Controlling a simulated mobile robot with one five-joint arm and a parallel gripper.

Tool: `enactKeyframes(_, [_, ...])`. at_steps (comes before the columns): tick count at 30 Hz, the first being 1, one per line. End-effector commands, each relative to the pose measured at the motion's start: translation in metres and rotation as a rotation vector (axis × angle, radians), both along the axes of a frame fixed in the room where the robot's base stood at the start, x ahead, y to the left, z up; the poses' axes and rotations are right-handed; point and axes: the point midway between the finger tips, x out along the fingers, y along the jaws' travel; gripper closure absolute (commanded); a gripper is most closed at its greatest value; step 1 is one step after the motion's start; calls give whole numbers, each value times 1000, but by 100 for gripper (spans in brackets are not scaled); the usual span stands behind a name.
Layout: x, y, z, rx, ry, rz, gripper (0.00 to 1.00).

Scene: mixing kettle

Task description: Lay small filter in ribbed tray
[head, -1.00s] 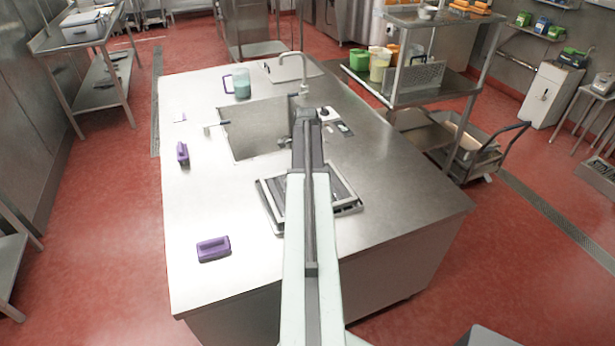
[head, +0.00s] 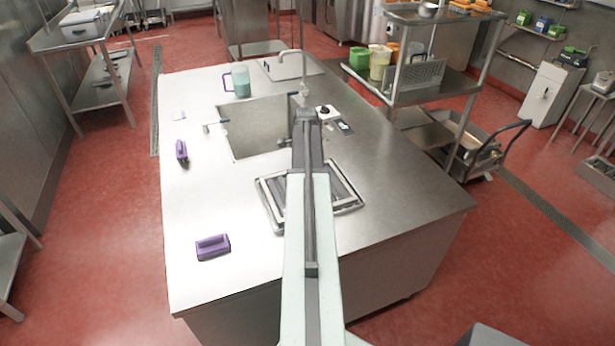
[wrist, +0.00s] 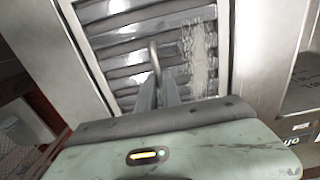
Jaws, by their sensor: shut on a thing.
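The small filter (wrist: 120,45), a framed metal panel with slanted slats and a pale speckled strip, fills the upper wrist view. My gripper (wrist: 157,82) is shut on its upright grey loop handle (wrist: 154,55). In the head view the filter (head: 343,184) shows partly beside my arm, over the ribbed tray (head: 267,205) on the steel counter. The tray's pale rim shows left of my arm. My arm hides the middle of both and the fingertips. I cannot tell whether the filter rests on the tray or hangs just above it.
The counter (head: 195,215) has a sink (head: 255,130) with a tap (head: 303,80) beyond the tray. A jug (head: 240,82) stands behind the sink. The counter's right part is clear.

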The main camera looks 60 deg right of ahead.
Motion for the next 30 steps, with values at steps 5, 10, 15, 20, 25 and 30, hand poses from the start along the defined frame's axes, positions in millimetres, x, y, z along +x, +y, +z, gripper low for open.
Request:
enactKeyframes(5, [0, 0, -4, 0, 0, 0, 100])
enactKeyframes(10, [0, 0, -5, 0, 0, 0, 100])
enactKeyframes(15, [0, 0, -5, 0, 0, 0, 100])
enactKeyframes(20, [0, 0, -5, 1, 1, 0, 100])
enactKeyframes(25, [0, 0, -5, 0, 0, 0, 66])
enactKeyframes(30, [0, 0, -5, 0, 0, -1, 66])
